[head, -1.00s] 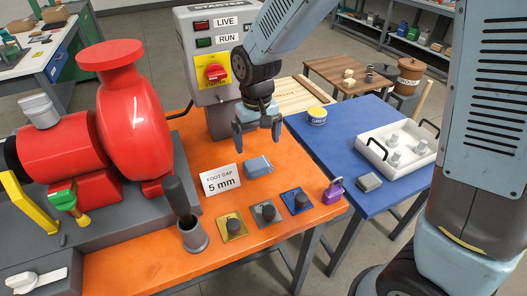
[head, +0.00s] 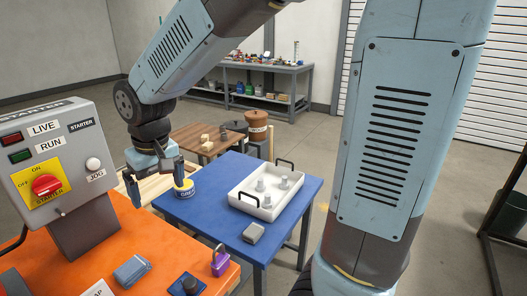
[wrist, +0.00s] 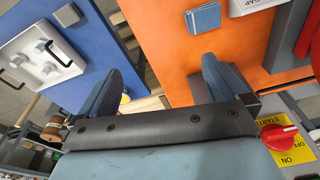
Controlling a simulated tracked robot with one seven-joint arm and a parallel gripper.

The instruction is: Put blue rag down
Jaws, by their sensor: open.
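The blue rag (head: 132,270) lies folded flat on the orange bench top (head: 165,245), near its right part. It also shows in the wrist view (wrist: 203,18), on the orange surface beyond my right-hand finger. My gripper (head: 157,190) is open and empty, with its fingers apart. It hangs above the far edge of the bench, beyond the rag and clear of it. In the wrist view the two fingers (wrist: 160,68) have nothing between them.
The starter box (head: 50,185) stands left of my gripper. A yellow tin (head: 184,189) sits close to its right on the blue table (head: 210,215). That table also holds a white tray (head: 241,204) and a grey block (head: 254,232). A purple padlock (head: 220,262) lies right of the rag.

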